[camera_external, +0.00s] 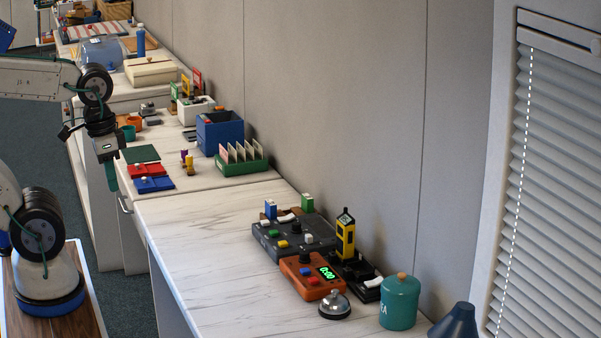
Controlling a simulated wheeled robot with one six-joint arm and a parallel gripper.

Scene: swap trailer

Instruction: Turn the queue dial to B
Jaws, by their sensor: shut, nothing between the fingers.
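A dark grey control box (268,247) with coloured buttons and small dark knobs sits on the near counter by the wall. An orange device (312,291) with a green digit display and a dark knob on top lies just in front of it. I cannot tell which knob is the queue dial, and no letter B is readable. My gripper (112,186) hangs pointing down at the left edge of the farther counter, beside the red and blue small boxes. It is shut and empty, well away from the control box.
A green card rack (243,165) and blue bin (220,135) stand on the farther counter. The near counter's left part (200,240) is clear.

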